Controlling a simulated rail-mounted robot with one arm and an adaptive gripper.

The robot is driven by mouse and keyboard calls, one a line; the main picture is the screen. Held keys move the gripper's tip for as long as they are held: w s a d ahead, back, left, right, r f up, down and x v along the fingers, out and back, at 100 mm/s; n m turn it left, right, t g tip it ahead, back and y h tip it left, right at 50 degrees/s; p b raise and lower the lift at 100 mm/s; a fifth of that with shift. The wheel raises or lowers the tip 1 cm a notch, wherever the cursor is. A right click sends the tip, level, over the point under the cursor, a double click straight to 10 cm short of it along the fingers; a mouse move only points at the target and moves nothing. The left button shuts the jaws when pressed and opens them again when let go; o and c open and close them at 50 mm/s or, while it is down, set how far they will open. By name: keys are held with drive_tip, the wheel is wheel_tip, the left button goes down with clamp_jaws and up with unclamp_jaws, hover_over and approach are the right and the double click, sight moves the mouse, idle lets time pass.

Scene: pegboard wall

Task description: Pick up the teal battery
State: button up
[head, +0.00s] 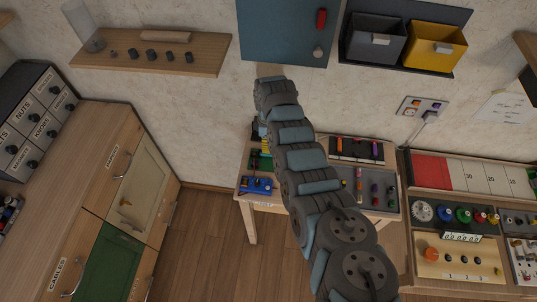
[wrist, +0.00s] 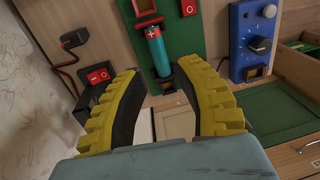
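The teal battery (wrist: 158,52) shows in the wrist view with a red end marked with a plus. It sits lengthwise in a dark holder on a green panel (wrist: 190,40). My gripper (wrist: 160,70) is open, with its yellow ridged fingers spread to either side of the battery's lower end in the picture. Nothing is held between them. I cannot tell how far the fingertips are from the battery. In the head view my arm covers most of the small table's back left, and I cannot make out the battery there.
A red switch in a black box (wrist: 98,75) is close to the left finger. A blue panel with a knob (wrist: 258,42) is to the right. In the head view, a wall shelf (head: 150,54) is upper left.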

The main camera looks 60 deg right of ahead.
sight(268, 155)
drive_tip(key=shift+a+f+b, duration=0.15)
drive_tip(key=shift+f+b, duration=0.3)
drive_tip(key=shift+f, duration=0.95)
drive_tip(key=shift+a+f+b, duration=0.15)
drive_tip(key=shift+f+b, duration=0.3)
drive_tip(key=shift+f, duration=0.9)
clamp_jaws()
